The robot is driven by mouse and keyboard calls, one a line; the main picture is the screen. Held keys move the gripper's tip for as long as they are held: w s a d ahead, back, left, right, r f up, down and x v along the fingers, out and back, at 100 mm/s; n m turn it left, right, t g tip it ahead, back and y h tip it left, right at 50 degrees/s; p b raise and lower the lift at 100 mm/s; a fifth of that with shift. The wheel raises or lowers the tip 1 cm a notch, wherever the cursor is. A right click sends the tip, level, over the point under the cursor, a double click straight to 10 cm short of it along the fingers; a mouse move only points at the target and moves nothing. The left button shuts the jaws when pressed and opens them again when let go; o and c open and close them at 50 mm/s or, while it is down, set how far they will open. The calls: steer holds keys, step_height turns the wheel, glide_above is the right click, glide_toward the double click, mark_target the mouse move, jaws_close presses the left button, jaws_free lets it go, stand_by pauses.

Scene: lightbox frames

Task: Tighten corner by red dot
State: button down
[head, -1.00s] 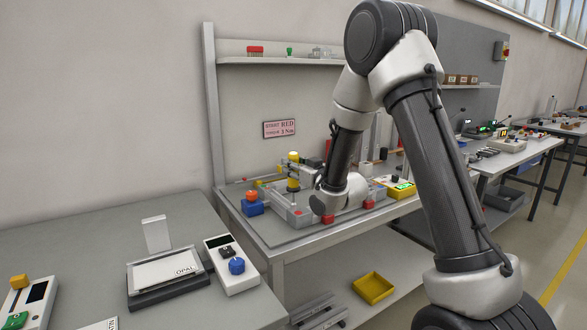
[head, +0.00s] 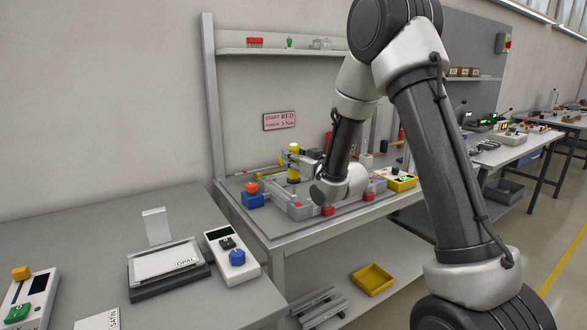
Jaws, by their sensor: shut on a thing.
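A grey lightbox frame (head: 300,211) lies on the workbench, with red clamps (head: 327,211) along its front edge. My gripper (head: 294,164) is at its back left part, shut on an upright yellow and black tool (head: 293,176). The tool stands over the frame's left part; its tip and any contact with a screw are too small to tell. My wrist hides much of the frame's middle. A pink sign (head: 279,121) on the back panel reads "START RED" and "TORQUE 3 Nm". I cannot make out a red dot on a corner for certain.
A blue block with an orange-red top (head: 252,195) stands left of the frame. A yellow box with a lit display (head: 402,184) stands to its right. A yellow bin (head: 372,279) is on the lower shelf. A separate table (head: 95,235) is at left.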

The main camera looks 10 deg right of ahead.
mark_target(294, 144)
steer(key=shift+r, duration=2.3)
steer(key=shift+w, duration=0.1)
